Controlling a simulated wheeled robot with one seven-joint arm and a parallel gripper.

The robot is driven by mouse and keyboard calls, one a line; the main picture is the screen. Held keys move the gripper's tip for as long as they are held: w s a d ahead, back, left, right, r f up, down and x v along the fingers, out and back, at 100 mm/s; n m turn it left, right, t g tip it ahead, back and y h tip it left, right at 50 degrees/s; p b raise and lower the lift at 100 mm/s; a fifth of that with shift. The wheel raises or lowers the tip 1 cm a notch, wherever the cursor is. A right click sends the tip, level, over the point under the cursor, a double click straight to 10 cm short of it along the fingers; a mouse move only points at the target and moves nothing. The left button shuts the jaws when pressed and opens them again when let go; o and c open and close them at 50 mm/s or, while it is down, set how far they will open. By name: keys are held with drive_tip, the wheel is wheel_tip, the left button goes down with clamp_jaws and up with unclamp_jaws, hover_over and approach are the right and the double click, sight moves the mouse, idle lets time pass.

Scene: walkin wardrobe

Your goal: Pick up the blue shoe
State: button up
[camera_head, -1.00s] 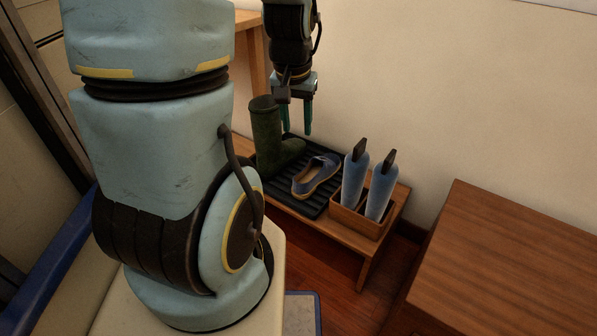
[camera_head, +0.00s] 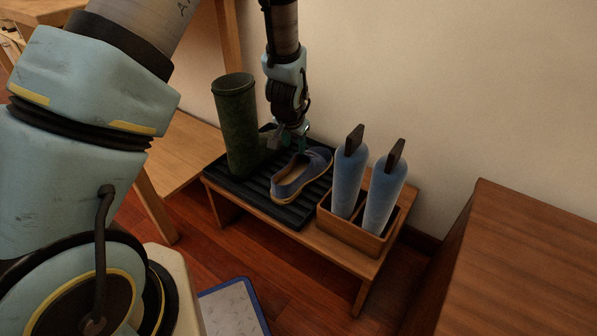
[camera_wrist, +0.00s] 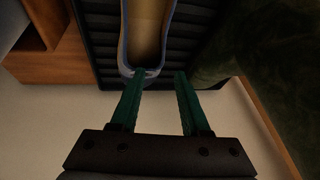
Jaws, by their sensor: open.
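The blue shoe (camera_head: 300,176) lies on a black ribbed tray (camera_head: 250,197) on a low wooden bench, with its tan inside facing up. My gripper (camera_head: 298,138) is at the far end of the shoe, just above or behind it. In the wrist view the open green fingers (camera_wrist: 157,90) point toward one end of the shoe (camera_wrist: 145,40). The left fingertip overlaps the shoe's blue rim; the right one is to the side over the tray. Nothing is held between the fingers. I cannot tell whether a finger touches the shoe.
A dark green boot (camera_head: 238,125) stands upright left of the shoe, close to my gripper. A wooden box (camera_head: 352,236) with two blue boot shapers (camera_head: 350,180) stands to the right. A wall is behind the bench (camera_head: 300,238); a wooden cabinet (camera_head: 520,265) is at right.

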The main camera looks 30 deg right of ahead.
sight(295, 155)
drive_tip(key=b+x, duration=0.2)
drive_tip(key=x, duration=0.5)
drive_tip(key=shift+w+f, duration=0.15)
drive_tip(key=shift+w, duration=0.1)
clamp_jaws()
drive_tip(key=shift+s, duration=0.1)
idle(1.1)
